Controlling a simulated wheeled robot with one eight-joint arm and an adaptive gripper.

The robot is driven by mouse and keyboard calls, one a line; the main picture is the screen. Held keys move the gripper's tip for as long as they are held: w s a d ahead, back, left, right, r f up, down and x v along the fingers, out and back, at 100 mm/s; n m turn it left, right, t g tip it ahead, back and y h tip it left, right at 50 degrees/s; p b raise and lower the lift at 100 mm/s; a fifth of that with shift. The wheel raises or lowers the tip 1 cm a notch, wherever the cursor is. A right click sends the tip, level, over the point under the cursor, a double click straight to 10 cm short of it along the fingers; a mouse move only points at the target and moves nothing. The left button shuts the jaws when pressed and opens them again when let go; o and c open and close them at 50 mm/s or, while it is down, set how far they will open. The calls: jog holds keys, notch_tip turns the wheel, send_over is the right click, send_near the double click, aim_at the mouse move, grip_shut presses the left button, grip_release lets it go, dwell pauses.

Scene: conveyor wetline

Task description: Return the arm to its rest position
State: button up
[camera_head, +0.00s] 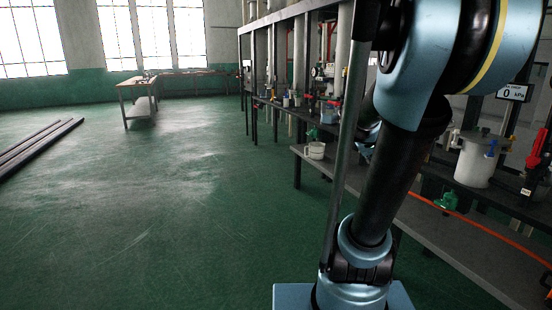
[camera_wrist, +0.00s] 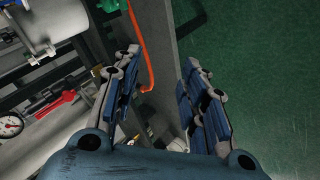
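My arm rises in the right half of the head view, in front of the workbench. Its gripper is hidden or not clear there. In the wrist view my gripper (camera_wrist: 158,95) shows with its two blue-padded fingers spread apart. Nothing is held between the fingers. Beyond them lie the grey edge of the bench and the green floor.
A long bench (camera_head: 455,240) with a white container (camera_head: 475,160) and an orange hose (camera_head: 470,222) runs along the right. A table (camera_head: 137,84) and dark beams (camera_head: 35,142) lie farther off.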

jog(key=s+a+f+g+y, duration=0.1)
jog(key=s+a+f+y, duration=0.2)
jog(key=s+a+f, duration=0.3)
jog(key=s+a+f+g+y, duration=0.1)
jog(key=s+a+f+y, duration=0.3)
jog(key=s+a+f, duration=0.3)
jog(key=s+a, duration=0.5)
jog(key=shift+s+a+f, duration=0.25)
jog(key=shift+s+a, duration=0.05)
jog(key=shift+s, duration=0.05)
jog(key=shift+w+f, duration=0.25)
jog(key=shift+w, duration=0.3)
jog(key=shift+c, duration=0.7)
jog(key=shift+s, duration=0.1)
